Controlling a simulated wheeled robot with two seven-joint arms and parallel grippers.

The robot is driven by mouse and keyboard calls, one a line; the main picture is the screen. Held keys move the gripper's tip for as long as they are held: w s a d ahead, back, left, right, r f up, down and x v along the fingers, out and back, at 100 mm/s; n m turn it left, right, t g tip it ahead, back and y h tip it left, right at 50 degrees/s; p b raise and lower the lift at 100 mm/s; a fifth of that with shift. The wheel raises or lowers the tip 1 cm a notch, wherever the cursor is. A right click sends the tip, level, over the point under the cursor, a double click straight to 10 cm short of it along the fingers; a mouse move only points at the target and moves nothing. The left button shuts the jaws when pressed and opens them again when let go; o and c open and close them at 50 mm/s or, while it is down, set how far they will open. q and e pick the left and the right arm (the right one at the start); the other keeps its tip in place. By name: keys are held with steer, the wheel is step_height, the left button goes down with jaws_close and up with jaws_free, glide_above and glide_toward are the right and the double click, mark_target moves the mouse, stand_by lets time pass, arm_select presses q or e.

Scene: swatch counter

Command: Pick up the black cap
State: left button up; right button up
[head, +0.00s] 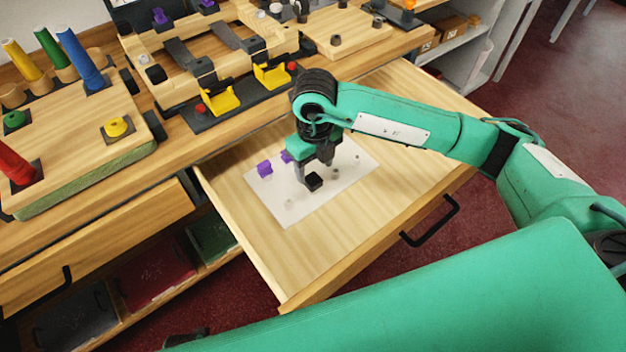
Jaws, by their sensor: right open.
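The black cap (314,181) is a small dark piece on a white sheet (273,210) inside the open wooden drawer. My right gripper (315,168) points down into the drawer, right at the cap. Its fingers are apart, one to the left of the cap and one behind it to the right. I cannot tell whether either finger touches the cap. Part of the sheet behind the gripper is hidden. My left gripper is not in view.
Two purple pieces (264,169) lie on the sheet left of the gripper. The drawer (391,187) has side walls and a front with a black handle (430,222); its right part is bare. The counter behind holds a wooden fixture with yellow brackets (221,98) and a board with coloured pegs.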

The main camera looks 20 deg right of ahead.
mark_target(314, 179)
steer(key=shift+a+f, duration=0.1)
steer(key=shift+f, duration=2.65)
steer(key=shift+c, duration=0.9)
steer(key=c, duration=0.9)
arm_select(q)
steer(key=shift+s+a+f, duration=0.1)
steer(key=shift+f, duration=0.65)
arm_select(e)
steer(key=shift+r, duration=0.1)
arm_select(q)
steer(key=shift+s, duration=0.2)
arm_select(e)
step_height(314, 179, up, 20)
steer(key=shift+f, duration=0.1)
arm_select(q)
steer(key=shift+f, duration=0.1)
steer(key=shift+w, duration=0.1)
